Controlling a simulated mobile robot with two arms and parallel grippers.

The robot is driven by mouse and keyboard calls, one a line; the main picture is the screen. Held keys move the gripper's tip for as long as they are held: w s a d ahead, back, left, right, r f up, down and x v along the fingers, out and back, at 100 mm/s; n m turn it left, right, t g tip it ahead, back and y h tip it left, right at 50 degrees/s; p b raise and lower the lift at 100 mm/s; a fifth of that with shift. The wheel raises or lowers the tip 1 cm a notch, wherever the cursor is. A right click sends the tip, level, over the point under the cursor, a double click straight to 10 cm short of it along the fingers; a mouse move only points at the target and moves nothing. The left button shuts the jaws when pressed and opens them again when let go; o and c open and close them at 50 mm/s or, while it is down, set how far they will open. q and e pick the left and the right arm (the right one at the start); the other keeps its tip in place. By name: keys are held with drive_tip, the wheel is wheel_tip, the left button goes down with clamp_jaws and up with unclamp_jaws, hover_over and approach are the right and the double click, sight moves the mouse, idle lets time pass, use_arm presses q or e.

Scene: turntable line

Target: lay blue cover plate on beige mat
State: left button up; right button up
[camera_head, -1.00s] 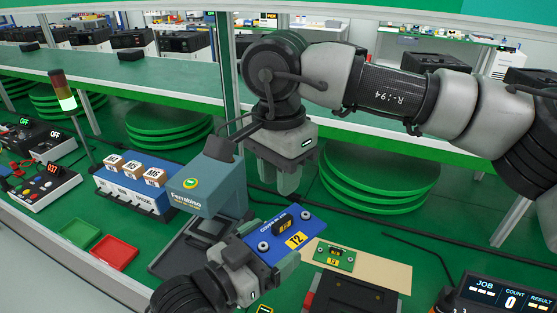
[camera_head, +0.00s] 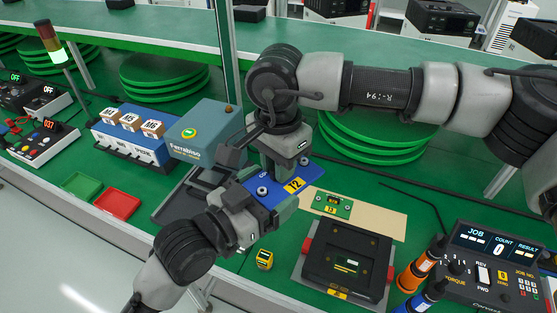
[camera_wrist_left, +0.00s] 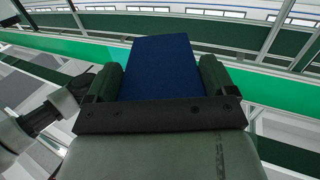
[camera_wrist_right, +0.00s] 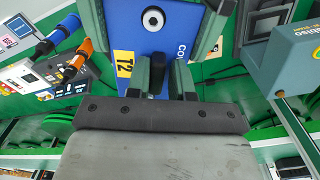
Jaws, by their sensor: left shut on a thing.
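My right gripper (camera_head: 282,170) points down over the plate's middle. In the right wrist view its fingers (camera_wrist_right: 160,78) stand close together at the dark handle on the plate; I cannot tell whether they grip it. A green plate (camera_head: 332,205) labelled 13 lies on the mat's left part.
A black fixture (camera_head: 345,262) with red side blocks stands in front of the mat. A blue-grey Ferrabiso machine (camera_head: 205,130) stands left of the plate. A small yellow device (camera_head: 264,259) and a red tray (camera_head: 117,205) lie nearby. The mat's right part is bare.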

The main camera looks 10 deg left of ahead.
use_arm(q)
drive_tip(key=shift+r, duration=0.1)
use_arm(e)
clamp_jaws()
use_arm(q)
drive_tip(key=o, duration=0.8)
